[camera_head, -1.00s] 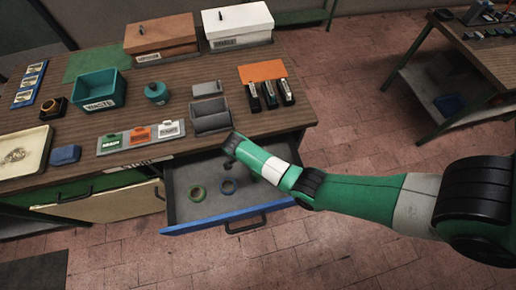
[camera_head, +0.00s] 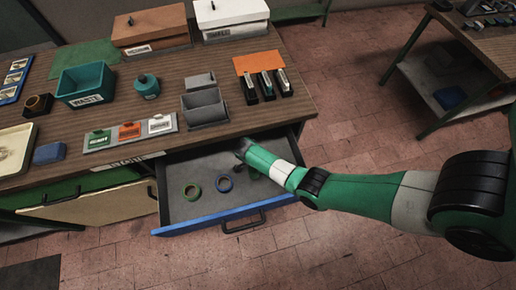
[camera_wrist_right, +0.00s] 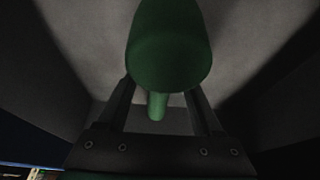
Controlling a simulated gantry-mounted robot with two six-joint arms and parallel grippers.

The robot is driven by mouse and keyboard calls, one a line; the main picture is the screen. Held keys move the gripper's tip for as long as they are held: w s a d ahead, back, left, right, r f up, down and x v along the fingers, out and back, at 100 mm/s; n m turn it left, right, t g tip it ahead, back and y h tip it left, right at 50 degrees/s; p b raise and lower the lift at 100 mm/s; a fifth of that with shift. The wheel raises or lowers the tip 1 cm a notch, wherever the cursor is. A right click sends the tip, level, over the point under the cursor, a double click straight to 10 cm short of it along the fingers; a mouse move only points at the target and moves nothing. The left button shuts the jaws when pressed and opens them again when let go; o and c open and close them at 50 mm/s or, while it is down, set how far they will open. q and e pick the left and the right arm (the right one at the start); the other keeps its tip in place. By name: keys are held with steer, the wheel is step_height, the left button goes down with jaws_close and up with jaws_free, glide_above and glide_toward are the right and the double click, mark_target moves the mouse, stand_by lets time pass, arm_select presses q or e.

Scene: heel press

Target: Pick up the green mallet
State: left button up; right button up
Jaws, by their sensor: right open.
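The green mallet (camera_wrist_right: 170,48) shows in the right wrist view as a large rounded dark green piece at the top and a thinner green piece lower down between the fingers. My right gripper (camera_wrist_right: 160,95) is open, with one finger on each side of the thinner piece; I cannot tell whether they touch it. In the head view my right arm reaches into the back right of the open drawer (camera_head: 182,207), and its wrist hides the gripper and most of what lies there. My left gripper is not in view.
The tabletop edge overhangs the drawer's back. Staplers (camera_head: 265,86) and a grey bin (camera_head: 205,107) stand on the table above.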

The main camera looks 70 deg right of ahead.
steer(key=shift+r, duration=0.1)
jaws_close()
